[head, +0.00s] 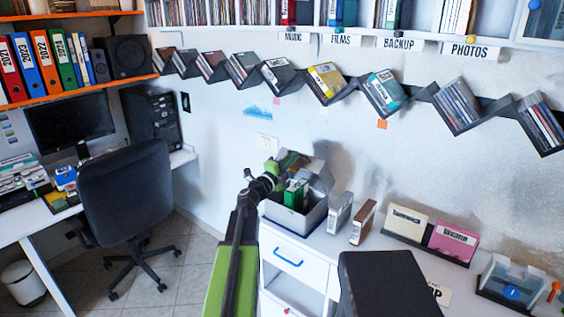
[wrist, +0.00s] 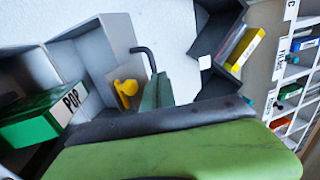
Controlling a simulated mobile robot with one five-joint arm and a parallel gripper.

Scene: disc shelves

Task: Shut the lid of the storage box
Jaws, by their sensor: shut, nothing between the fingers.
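The storage box (head: 292,217) is a light grey open box on the white cabinet in the head view. Its lid (head: 318,172) stands raised at the back of the box. A green case (head: 296,194) sits inside; in the wrist view a green case (wrist: 40,120) carries a POP label. My gripper (head: 271,168) is shut and empty, at the left side of the raised lid. I cannot tell whether it touches the lid. In the wrist view grey box panels (wrist: 115,55) show at the upper left, with a small yellow piece (wrist: 126,90) by them.
Two upright cases (head: 340,213) stand just right of the box. Further right are a cream and a pink box (head: 453,241) in a dark tray. A zigzag disc shelf (head: 325,85) runs along the wall above. An office chair (head: 125,200) stands left.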

